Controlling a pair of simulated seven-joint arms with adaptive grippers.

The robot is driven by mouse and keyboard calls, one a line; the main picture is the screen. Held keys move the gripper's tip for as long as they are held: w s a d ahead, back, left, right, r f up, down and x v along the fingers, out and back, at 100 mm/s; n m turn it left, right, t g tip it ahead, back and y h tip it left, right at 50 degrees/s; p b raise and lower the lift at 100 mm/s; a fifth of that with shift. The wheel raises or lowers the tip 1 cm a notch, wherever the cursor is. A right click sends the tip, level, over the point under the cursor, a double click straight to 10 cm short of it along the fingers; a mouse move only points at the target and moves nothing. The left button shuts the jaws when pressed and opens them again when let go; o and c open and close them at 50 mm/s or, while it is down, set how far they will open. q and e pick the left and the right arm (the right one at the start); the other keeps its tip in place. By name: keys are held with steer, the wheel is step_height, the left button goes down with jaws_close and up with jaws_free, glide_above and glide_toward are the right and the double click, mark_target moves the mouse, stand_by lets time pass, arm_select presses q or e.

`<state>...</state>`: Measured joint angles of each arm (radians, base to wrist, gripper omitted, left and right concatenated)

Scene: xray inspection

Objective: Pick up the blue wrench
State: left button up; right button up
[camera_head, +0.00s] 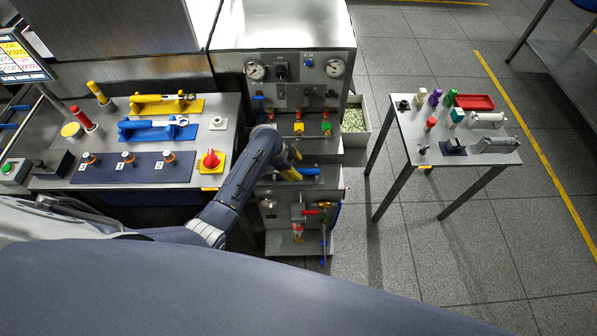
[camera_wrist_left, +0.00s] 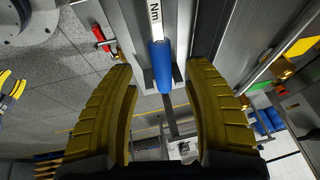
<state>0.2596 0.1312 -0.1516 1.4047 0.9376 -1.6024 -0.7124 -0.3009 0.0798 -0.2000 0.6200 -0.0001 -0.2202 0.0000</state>
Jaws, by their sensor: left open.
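In the left wrist view a blue handle (camera_wrist_left: 161,66) with a white section marked "Nm" lies lengthwise between the yellow fingers of my left gripper (camera_wrist_left: 160,80). The fingers are apart, with a gap on each side of the handle. In the head view my left gripper (camera_head: 292,163) is over the shelf of the middle machine, by a blue bar (camera_head: 306,171) that it partly hides. A wrench with a blue body (camera_head: 150,129) also lies on the left table, with a silver jaw at its right end.
The middle machine (camera_head: 285,35) has gauges, knobs and valves around the shelf. The left table (camera_head: 216,148) holds a yellow wrench (camera_head: 165,104), red and yellow cylinders and a red knob (camera_head: 211,159).

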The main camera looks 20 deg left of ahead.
mark_target(299, 170)
arm_select(q)
steer(key=shift+x, duration=2.15)
steer(key=shift+w+a, duration=0.1)
jaws_close()
